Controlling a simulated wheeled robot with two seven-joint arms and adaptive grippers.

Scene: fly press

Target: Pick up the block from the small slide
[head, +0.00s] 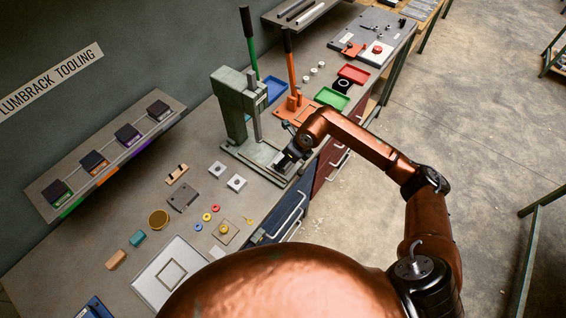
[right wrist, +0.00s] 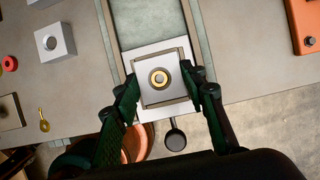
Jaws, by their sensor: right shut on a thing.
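The block (right wrist: 148,96) is square and grey with a brass ring and dark centre on top. In the right wrist view it sits on or just over the small slide (right wrist: 142,110), a pale plate with a black knob (right wrist: 175,138) at its near end. I cannot tell whether they touch. My right gripper (right wrist: 163,88) is shut on the block, one finger against each side. In the head view, my right gripper (head: 290,156) is at the front of the green press (head: 231,110) and hides most of the block and slide. My left gripper is not in view.
An orange press (head: 293,100) stands right of the green one, with green (head: 331,98) and red (head: 354,74) trays beyond. Bored metal blocks (head: 237,182), coloured rings and a white tray (head: 150,285) lie to the left. The bench's front edge is close to my arm.

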